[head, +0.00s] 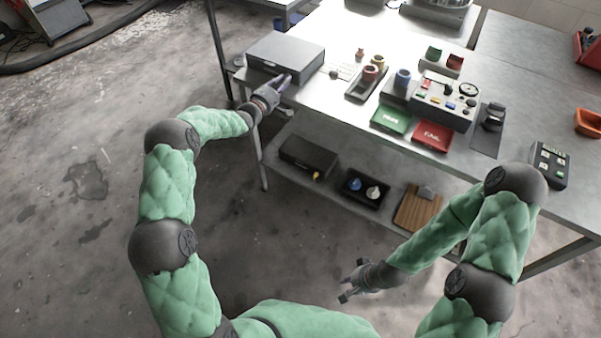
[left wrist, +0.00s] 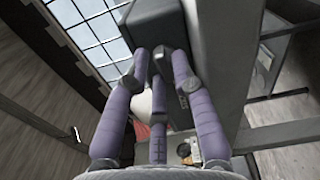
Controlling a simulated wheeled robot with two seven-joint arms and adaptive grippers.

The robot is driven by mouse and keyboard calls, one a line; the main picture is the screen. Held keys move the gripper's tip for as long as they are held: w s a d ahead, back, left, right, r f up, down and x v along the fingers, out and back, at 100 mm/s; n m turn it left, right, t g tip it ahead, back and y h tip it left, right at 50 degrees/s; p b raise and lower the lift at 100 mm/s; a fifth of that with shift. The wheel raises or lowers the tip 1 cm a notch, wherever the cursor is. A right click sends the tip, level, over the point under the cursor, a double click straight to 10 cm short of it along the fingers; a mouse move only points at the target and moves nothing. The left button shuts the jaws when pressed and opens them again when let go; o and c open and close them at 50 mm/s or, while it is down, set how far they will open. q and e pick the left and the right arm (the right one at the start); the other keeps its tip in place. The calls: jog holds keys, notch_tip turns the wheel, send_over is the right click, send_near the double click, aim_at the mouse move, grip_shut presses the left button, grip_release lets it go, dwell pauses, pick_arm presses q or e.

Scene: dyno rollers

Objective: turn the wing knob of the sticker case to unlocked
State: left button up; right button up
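A grey box-shaped case (head: 286,50) sits at the left end of the table; I take it for the sticker case. In the left wrist view a dark box face (left wrist: 158,22) lies just beyond my fingers. My left gripper (head: 283,80) is at the case's front side, its purple fingers pointing at it. My right gripper (head: 346,286) is open and empty, low in front of the table.
A dark case (head: 308,156) with a small yellow part, a black tray (head: 363,188) and a wooden board (head: 418,207) are on the lower shelf. A green tray (head: 391,118), red tray (head: 432,134) and control panel (head: 444,100) stand right of the grey case.

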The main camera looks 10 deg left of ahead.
pick_arm(q)
jog(key=n+p, duration=0.1)
jog(key=n, duration=0.2)
jog(key=shift+p, duration=0.4)
jog(key=n+p, duration=0.3)
jog(key=n, duration=0.2)
jog(key=shift+a+r, duration=0.1)
jog(key=n+p, duration=0.2)
jog(key=n, duration=0.2)
jog(key=shift+w+a, duration=0.1)
jog(key=n+p, duration=0.1)
jog(key=n, duration=0.3)
jog(key=shift+p, duration=0.35)
jog(key=p+v, duration=0.3)
jog(key=v, duration=0.8)
jog(key=s+d+f+m+g+h, duration=0.4)
jog(key=s+d+f+m+g, duration=0.6)
jog(key=s, duration=0.9)
jog(key=shift+s+d+f+g, duration=0.2)
jog(key=shift+d+f+g, duration=0.9)
jog(key=shift+d+f, duration=1.65)
jog(key=shift+d+r, duration=0.6)
jog(key=shift+d, duration=0.1)
